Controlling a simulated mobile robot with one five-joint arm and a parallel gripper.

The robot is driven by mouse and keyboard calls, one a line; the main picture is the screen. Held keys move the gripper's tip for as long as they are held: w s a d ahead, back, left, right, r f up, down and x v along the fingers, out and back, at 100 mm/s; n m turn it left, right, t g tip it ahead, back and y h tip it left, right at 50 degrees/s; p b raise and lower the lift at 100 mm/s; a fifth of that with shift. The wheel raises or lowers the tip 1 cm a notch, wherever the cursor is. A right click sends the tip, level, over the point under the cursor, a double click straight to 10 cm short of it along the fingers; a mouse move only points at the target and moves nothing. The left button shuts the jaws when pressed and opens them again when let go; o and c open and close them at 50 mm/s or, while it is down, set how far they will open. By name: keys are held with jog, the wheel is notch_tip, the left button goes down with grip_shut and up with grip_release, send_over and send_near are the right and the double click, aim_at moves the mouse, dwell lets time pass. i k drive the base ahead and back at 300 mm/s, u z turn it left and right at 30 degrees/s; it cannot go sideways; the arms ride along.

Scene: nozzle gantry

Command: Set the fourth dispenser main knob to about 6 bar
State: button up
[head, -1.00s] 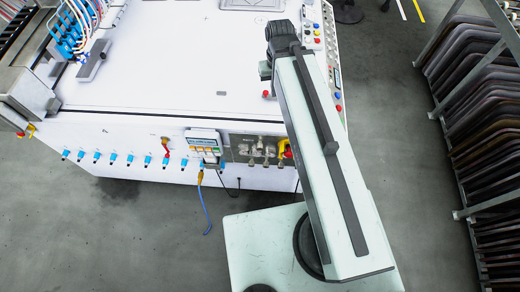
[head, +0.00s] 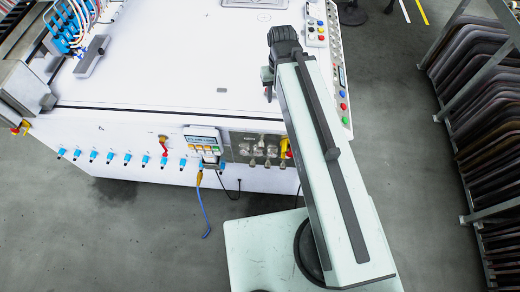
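A row of small blue knobs (head: 109,156) runs along the front face of the white machine (head: 170,85). No labels or pressure readings on them are legible, so I cannot tell which is the fourth dispenser main knob. My gripper (head: 267,82) appears as a small dark shape at the far end of my arm, above the machine's white top near its right side. It is well apart from the blue knobs, up and to the right of them. Its fingers are too small and dark to tell whether they are open or shut.
A small display panel (head: 203,140) and a grey fittings panel (head: 258,148) sit on the front face. A blue cable (head: 204,212) hangs to the floor. Buttons (head: 341,95) line the machine's right edge. A rack of dark panels (head: 480,110) stands right. Front-left floor is clear.

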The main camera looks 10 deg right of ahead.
aim_at(261, 145)
jog(key=u, duration=1.95)
jog(key=k, duration=2.1)
jog(key=u, duration=0.95)
jog(key=i, duration=1)
jog(key=u, duration=0.1)
